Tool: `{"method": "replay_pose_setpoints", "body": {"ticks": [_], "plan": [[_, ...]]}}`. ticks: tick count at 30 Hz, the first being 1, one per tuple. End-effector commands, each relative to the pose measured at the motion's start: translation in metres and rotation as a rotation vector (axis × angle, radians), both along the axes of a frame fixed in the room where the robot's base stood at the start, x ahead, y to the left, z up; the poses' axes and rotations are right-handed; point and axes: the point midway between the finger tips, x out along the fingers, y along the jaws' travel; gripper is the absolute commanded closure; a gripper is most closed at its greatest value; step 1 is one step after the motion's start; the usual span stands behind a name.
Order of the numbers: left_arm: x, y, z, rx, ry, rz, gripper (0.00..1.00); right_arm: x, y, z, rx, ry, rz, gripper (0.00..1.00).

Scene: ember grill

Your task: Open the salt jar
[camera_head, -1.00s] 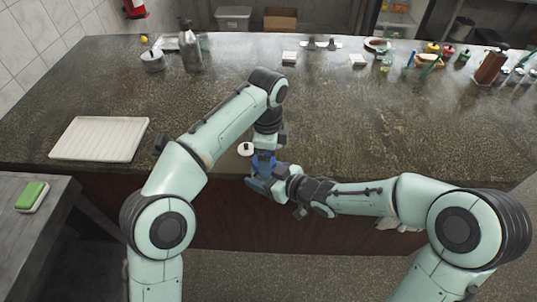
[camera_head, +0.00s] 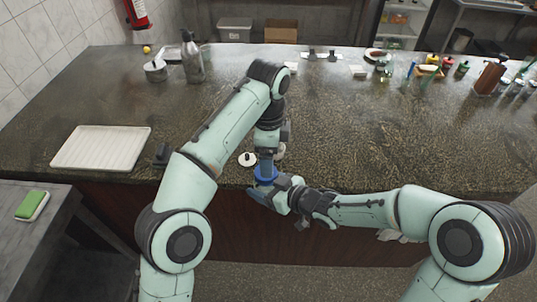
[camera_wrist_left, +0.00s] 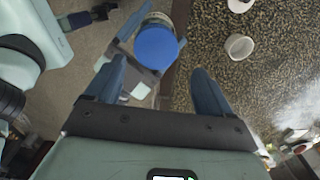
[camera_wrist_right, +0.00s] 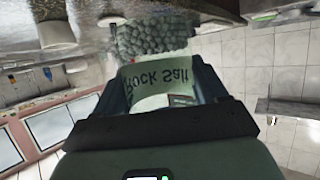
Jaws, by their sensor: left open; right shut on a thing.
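The salt jar (camera_wrist_right: 160,75) is clear, with grey lumps inside and a "Rock Salt" label that appears upside down in the right wrist view. Its round blue lid (camera_wrist_left: 156,48) is on top in the left wrist view. My right gripper (camera_head: 262,190) is shut on the jar, holding it at the counter's front edge. My left gripper (camera_wrist_left: 160,70) is open, pointing down over the jar. The lid shows between and beyond its fingers, apart from them. In the head view the left gripper and jar overlap, partly hiding the lid.
A white piece with a dark knob (camera_head: 247,159) lies on the counter beside the grippers. A white cup-like container (camera_wrist_left: 239,47) is close by. A white tray (camera_head: 102,147) lies at the left. Bottles and small items stand at the back. The middle right counter is clear.

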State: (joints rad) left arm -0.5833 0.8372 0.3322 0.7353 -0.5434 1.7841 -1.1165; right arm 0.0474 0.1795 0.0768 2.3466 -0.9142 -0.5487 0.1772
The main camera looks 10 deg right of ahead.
Motion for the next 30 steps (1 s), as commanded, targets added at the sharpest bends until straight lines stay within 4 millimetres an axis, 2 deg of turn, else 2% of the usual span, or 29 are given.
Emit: {"method": "replay_pose_setpoints", "body": {"ticks": [5, 13, 21, 25, 30], "plan": [[0.001, 0.004, -0.005, 0.022, 0.026, 0.251, 0.18, 0.001, 0.0, 0.001, 0.001, -0.003, -0.001, 1.0], [0.003, 0.011, -0.002, 0.065, 0.051, 0.947, 0.18, 0.001, 0.0, 0.001, 0.002, -0.004, -0.002, 1.0], [0.001, 0.011, 0.016, 0.07, 0.028, 1.605, 0.18, 0.001, 0.0, 0.001, 0.002, -0.004, -0.002, 1.0], [-0.001, 0.01, 0.025, 0.057, 0.014, 1.831, 0.18, 0.001, 0.0, 0.001, 0.002, -0.004, -0.002, 1.0], [-0.003, 0.008, 0.032, 0.046, 0.004, 1.991, 0.18, 0.001, 0.0, 0.001, 0.002, -0.004, -0.002, 1.0]]}}
